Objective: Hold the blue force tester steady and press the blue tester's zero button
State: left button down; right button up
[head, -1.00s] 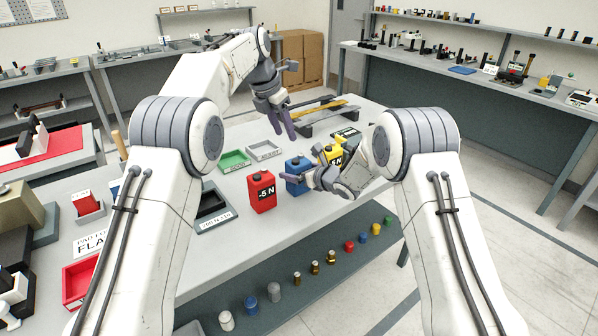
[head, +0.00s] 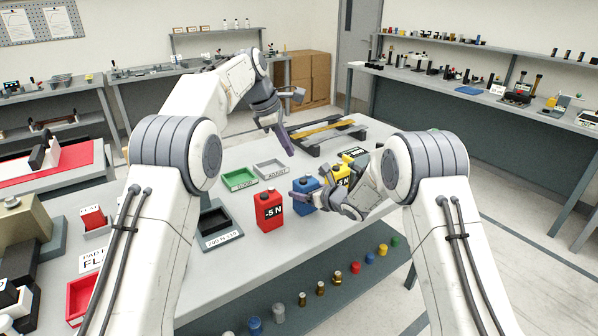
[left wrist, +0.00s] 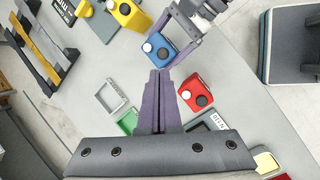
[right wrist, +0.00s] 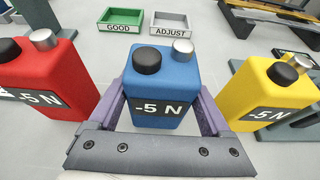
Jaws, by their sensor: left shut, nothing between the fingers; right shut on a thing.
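The blue force tester (head: 304,190) stands upright on the table between a red and a yellow tester. In the right wrist view the blue tester (right wrist: 160,88) reads -5 N and has a black knob and a silver knob on top. My right gripper (head: 308,198) is shut on its sides; in that view the fingers (right wrist: 160,112) flank it. My left gripper (head: 288,150) is shut and empty, above the table and apart from the blue tester. In the left wrist view the closed fingertips (left wrist: 158,74) appear just below the blue tester (left wrist: 160,48). Which knob is the zero button cannot be told.
The red tester (head: 268,212) and the yellow tester (head: 341,176) stand close on either side. Green GOOD (head: 239,179) and grey ADJUST (head: 271,169) trays lie behind. A dark stand with a yellow bar (head: 325,128) is at the far end.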

pick_arm(q)
jog(key=a+r+m+h, duration=0.1)
jog(key=m, duration=0.8)
jog(key=a+r+m+h, duration=0.1)
jog(key=m, duration=0.8)
jog(key=r+m, duration=0.1)
jog(key=m, duration=0.8)
jog(key=shift+w+a+m+t+h, duration=0.25)
jog(key=shift+a+m+t+h, duration=0.05)
jog(key=shift+a+m+h, duration=0.1)
